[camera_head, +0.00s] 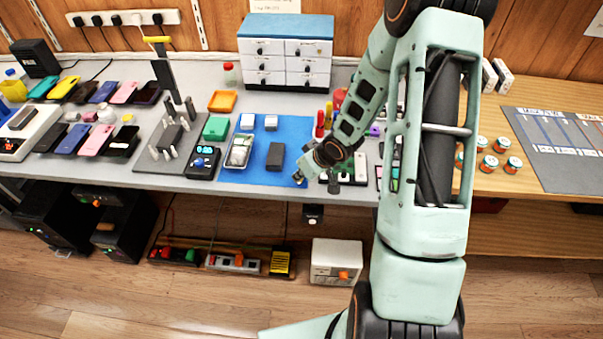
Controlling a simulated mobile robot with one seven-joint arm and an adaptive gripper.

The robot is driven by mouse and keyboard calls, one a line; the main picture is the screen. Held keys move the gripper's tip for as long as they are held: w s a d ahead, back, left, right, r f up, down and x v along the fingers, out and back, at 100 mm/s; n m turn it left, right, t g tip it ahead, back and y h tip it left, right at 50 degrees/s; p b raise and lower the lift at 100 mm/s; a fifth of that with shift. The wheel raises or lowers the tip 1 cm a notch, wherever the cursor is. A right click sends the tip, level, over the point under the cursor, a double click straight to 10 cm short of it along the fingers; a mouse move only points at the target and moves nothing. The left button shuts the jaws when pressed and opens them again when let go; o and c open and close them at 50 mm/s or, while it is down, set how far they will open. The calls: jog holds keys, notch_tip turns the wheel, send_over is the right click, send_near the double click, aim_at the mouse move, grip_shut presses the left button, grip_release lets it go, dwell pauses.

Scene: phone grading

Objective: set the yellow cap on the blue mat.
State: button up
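The blue mat (295,130) lies on the grey bench, left of my arm. On it are a clear tray (240,150) with items inside, a dark grey block (275,156) and two small white blocks (259,121). My gripper (300,179) is at the mat's front right corner, small and partly hidden by its own wrist; its finger opening and any held thing cannot be made out. I cannot pick out a yellow cap for certain. A small yellow piece (127,118) lies among the phones on the left.
A drawer cabinet (286,52) stands behind the mat. Red bottles (320,123) stand at its right. A black device (203,162) and a grey fixture with posts (165,140) are to the left. Several phones (90,139) fill the far left. Several jars (500,145) stand right of my arm.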

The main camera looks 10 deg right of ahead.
jog(key=shift+f, duration=0.4)
dwell(1.0)
jog(key=o, duration=0.8)
jog(key=shift+o, duration=0.6)
jog(key=o, duration=0.3)
jog(key=shift+r+p, duration=0.45)
jog(key=shift+r, duration=0.25)
jog(key=shift+r+p, duration=3.25)
jog(key=shift+r, duration=0.2)
